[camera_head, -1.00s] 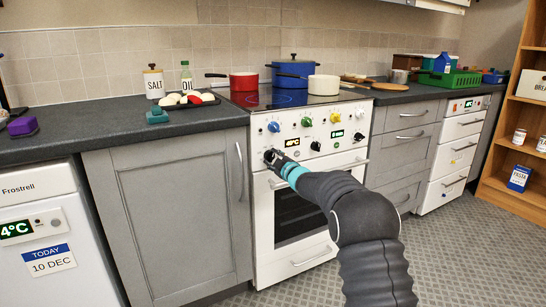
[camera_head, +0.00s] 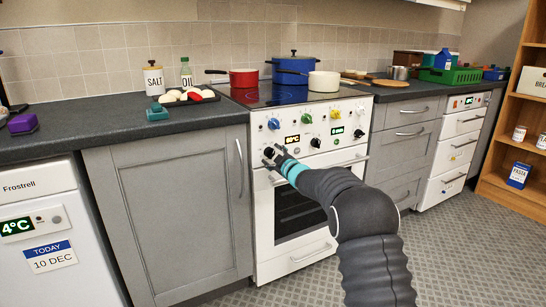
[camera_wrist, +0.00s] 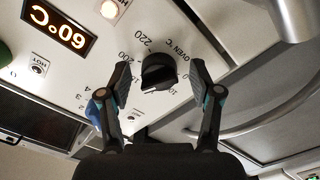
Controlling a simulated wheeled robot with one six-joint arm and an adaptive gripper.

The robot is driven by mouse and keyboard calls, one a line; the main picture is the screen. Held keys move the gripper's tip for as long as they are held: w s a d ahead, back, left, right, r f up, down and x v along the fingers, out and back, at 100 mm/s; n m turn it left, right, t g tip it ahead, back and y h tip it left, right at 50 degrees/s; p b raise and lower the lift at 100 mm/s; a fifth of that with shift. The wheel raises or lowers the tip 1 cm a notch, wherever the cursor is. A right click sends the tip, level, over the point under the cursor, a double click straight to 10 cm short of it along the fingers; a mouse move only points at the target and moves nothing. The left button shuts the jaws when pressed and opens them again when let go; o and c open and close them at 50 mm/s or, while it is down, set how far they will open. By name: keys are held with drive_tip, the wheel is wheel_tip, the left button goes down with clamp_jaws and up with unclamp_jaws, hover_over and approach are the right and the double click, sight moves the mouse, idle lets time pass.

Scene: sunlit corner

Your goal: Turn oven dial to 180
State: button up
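The oven dial (camera_wrist: 159,72) is a black knob on the white oven panel, with "OVEN °C" and numbers such as 200 and 220 printed around it. In the wrist view my gripper (camera_wrist: 160,76) is open, one finger on each side of the dial with a visible gap to it. The dial's pointer setting is hard to read. The oven display (camera_wrist: 58,27) appears upside down in the wrist view and reads 60°C; it also shows in the head view (camera_head: 292,139). In the head view my gripper (camera_head: 271,159) is at the panel's lower left and partly hides the dial (camera_head: 268,152).
Other knobs share the panel: blue (camera_head: 273,124), green (camera_head: 306,121), yellow (camera_head: 336,115) and black ones (camera_head: 315,143). The oven door handle (camera_head: 312,256) is below. Pots, including a red one (camera_head: 243,78), stand on the hob. The floor in front is clear.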

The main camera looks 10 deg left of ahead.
drive_tip(key=v, duration=1.2)
idle(0.4)
